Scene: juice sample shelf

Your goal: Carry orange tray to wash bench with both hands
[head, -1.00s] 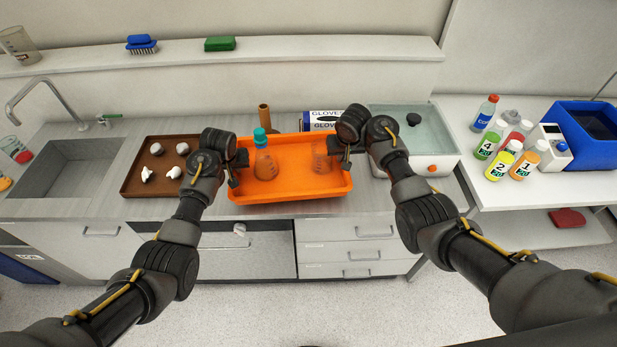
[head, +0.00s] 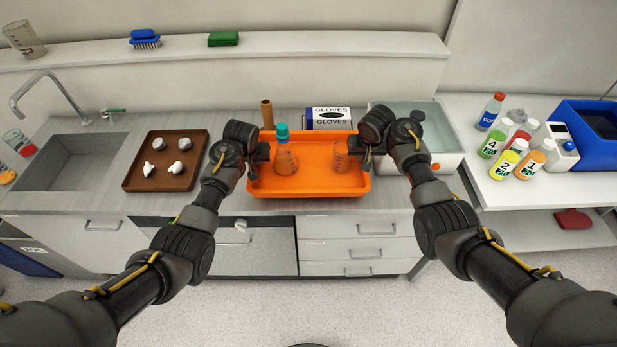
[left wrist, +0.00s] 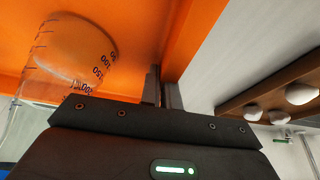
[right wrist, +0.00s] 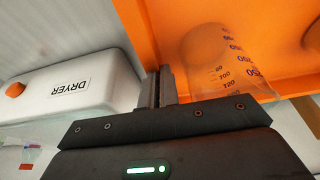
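The orange tray (head: 310,190) is level over the counter in front of the glove box; I cannot tell whether it touches the counter. It carries a flask with a teal stopper (head: 285,159) on the left and a clear beaker (head: 341,157) on the right, both upright. My left gripper (head: 262,160) is shut on the tray's left wall; the wrist view shows that wall between the fingers (left wrist: 162,90). My right gripper (head: 366,157) is shut on the right wall, also between the fingers in its wrist view (right wrist: 158,88). The fingertips are partly hidden.
A brown tray (head: 135,182) with several white pieces lies left, beside the sink (head: 70,165). The glove box (head: 328,118) and a brown cylinder (head: 267,115) stand behind. The white dryer-labelled unit (right wrist: 85,88) is close on the right. Bottles (head: 508,160) and a blue container (head: 590,150) are further right.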

